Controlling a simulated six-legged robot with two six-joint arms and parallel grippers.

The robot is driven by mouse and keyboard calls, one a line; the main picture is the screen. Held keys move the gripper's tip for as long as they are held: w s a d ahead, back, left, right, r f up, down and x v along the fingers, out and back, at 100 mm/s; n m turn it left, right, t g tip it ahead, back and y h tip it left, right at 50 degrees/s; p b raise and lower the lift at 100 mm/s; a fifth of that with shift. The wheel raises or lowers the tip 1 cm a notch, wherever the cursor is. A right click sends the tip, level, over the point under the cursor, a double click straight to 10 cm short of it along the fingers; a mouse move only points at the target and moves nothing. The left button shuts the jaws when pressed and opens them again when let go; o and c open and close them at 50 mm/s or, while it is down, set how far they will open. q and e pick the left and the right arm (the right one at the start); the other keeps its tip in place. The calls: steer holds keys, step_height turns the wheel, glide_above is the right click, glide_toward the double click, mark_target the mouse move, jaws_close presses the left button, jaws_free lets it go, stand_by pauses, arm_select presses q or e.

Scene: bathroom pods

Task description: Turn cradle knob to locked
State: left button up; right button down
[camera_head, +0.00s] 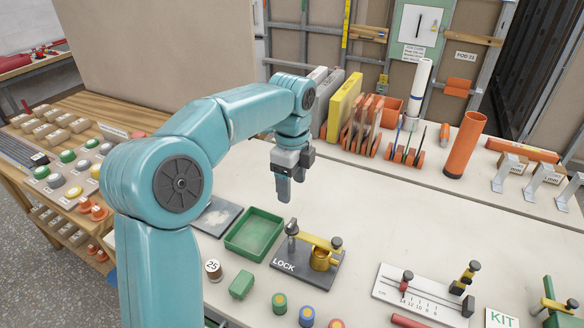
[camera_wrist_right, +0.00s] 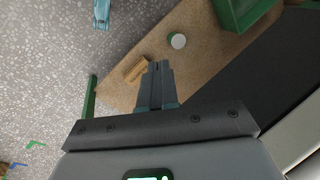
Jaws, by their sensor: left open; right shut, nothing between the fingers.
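The cradle (camera_head: 300,272) is a dark plate marked LOCK on the white bench in the head view. It carries a brass ring (camera_head: 323,260), a yellow bar (camera_head: 315,239), a grey upright post (camera_head: 292,229) at its left and a dark knob (camera_head: 336,243) at the bar's right end. I cannot tell the knob's setting. My left gripper (camera_head: 284,192) points down, empty, above and behind the cradle, apart from it. It is open, though its fingers overlap in this view. My right gripper (camera_wrist_right: 157,68) is shut and empty in the right wrist view, away from the cradle.
A green tray (camera_head: 233,249) lies left of the cradle; a scale plate (camera_head: 420,300) with dark knobs is at its right. Small coloured caps (camera_head: 279,303) and a green block (camera_head: 241,285) stand in front. An orange tube (camera_head: 465,145) stands behind.

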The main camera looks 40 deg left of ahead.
arm_select(q)
steer(key=shift+r, duration=2.05)
steer(key=shift+s, duration=0.1)
